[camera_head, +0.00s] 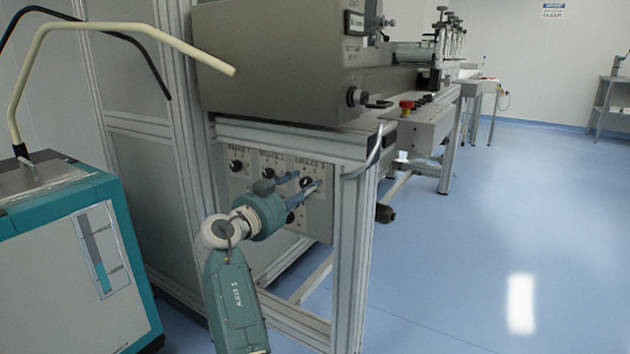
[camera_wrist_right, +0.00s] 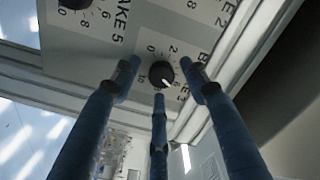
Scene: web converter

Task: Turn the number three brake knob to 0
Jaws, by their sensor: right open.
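In the wrist view, a round black knob (camera_wrist_right: 162,75) sits on a pale panel (camera_wrist_right: 85,62), on a printed number dial. Its white mark points down and right, away from the 0 near the top. The label beside it is partly hidden by a finger and seems to end in 3. My right gripper (camera_wrist_right: 160,85) is open, with its blue fingers spread around the knob; contact cannot be told. In the head view, my right gripper (camera_head: 302,184) reaches the right part of the knob panel (camera_head: 318,216), by a black knob (camera_head: 305,182). My left gripper is out of view.
Another black knob (camera_head: 236,167) is on the left panel, and one (camera_head: 290,217) is below the fingers. A grey machine frame post (camera_head: 350,260) stands just right of the panel. A teal cabinet (camera_head: 75,260) stands at left. The blue floor (camera_head: 470,250) at right is clear.

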